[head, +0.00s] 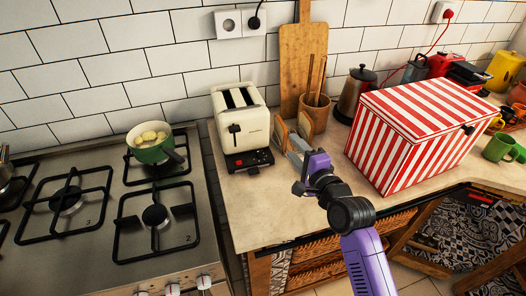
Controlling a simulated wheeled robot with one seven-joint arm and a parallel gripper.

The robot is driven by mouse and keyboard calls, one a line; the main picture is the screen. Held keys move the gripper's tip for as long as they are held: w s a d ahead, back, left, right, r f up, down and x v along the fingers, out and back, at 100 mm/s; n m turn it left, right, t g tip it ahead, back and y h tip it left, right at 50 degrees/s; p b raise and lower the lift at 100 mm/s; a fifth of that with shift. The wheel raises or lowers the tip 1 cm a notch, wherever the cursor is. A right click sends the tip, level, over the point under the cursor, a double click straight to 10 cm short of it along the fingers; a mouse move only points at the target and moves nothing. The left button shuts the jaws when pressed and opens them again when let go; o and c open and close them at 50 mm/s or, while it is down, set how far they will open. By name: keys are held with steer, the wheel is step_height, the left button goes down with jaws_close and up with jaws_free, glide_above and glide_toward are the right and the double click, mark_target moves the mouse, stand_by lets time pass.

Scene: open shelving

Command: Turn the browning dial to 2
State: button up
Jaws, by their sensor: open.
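The cream two-slot toaster (243,122) stands on the counter against the tiled wall, with a black lever on its front. At its foot is a black panel (249,160) with small red marks; the browning dial and its setting are too small to make out. My gripper (294,166) is open and empty, just right of the toaster's front and apart from it. My purple arm reaches up from the lower right.
A gas stove with a green pot (151,153) is on the left. A wooden utensil cup (315,113), cutting board (300,62) and red-striped box (420,128) are behind and right of my gripper. The counter (258,208) in front of the toaster is clear.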

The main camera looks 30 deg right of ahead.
steer(key=w+f+m+g+y, duration=0.1)
steer(key=w+m+y, duration=0.1)
steer(key=w+m, duration=0.45)
steer(key=m+g+y, duration=0.2)
steer(key=m, duration=0.5)
glide_toward(261, 152)
steer(key=shift+w+d, duration=0.1)
steer(key=shift+w, duration=0.35)
steer(key=shift+f+m, duration=0.1)
steer(key=shift+m, duration=0.25)
steer(key=shift+x, duration=3.8)
steer(key=shift+c, duration=0.3)
jaws_close()
